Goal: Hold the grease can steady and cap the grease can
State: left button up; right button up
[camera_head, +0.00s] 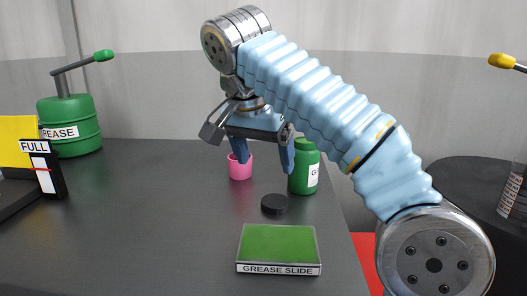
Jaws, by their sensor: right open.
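A green grease can (304,171) with a white label stands upright at the back right of the dark table. Its top is partly hidden behind my right gripper. A round black cap (274,204) lies flat on the table in front of the can. My right gripper (265,163) points down with its fingers apart and nothing between them that I can tell. It hangs in front of the can and a pink cup, above and behind the cap. My left gripper is not in view.
The pink cup (240,170) stands left of the can. A green "GREASE SLIDE" tray (278,268) lies at the front. A large green grease container (72,125) and a "FULL" gauge (47,170) stand at the left. The table's middle left is clear.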

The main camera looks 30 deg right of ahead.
aim_at(303, 180)
jog(key=k, duration=1.5)
